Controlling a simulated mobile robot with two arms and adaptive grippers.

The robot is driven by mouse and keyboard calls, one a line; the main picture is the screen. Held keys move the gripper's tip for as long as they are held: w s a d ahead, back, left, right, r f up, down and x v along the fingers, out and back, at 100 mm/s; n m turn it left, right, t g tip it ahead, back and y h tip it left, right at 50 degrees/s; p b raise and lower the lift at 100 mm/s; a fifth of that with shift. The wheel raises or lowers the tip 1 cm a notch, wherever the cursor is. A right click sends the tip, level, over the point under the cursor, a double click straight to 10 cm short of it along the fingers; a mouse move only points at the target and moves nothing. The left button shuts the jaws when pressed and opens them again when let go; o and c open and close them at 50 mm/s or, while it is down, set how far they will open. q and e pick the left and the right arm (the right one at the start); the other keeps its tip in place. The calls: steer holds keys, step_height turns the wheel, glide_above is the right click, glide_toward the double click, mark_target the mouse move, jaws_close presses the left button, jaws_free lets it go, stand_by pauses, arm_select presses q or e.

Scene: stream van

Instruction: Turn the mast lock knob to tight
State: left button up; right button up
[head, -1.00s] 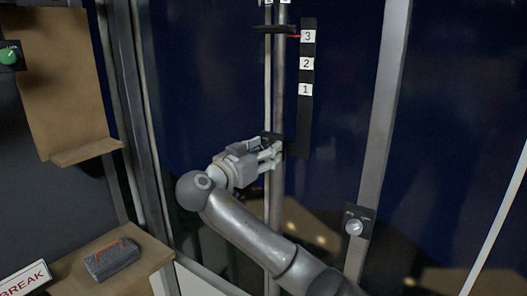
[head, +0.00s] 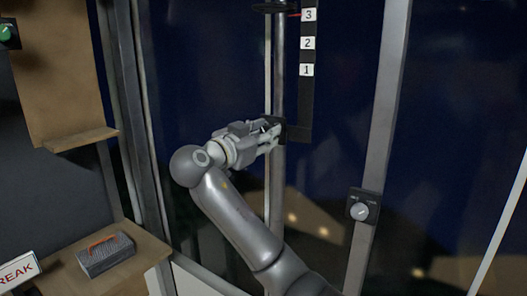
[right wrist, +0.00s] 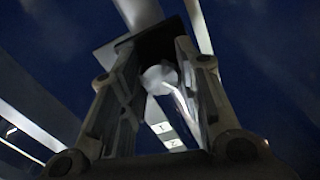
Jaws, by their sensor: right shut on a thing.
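The mast (head: 278,85) is a grey upright pole in front of dark blue panels. A small black bracket (head: 280,124) sits on it at mid height. My right gripper (head: 271,137) reaches the mast there from the left, its fingers closed around a knob that is mostly hidden in the head view. In the right wrist view, the pale round knob (right wrist: 160,78) lies between the two fingers, in front of a dark plate. Any tight marking on it cannot be read. My left gripper is not in view.
A black strip with labels 1, 2 and 3 (head: 307,44) stands beside the mast. Another round knob (head: 360,210) is on a slanted post at right.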

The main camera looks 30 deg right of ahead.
steer(key=m+b, duration=1.4)
steer(key=m, duration=0.1)
steer(key=shift+w+b, duration=0.1)
steer(key=shift+b, duration=0.3)
steer(key=shift+m, duration=0.3)
steer(key=o, duration=1)
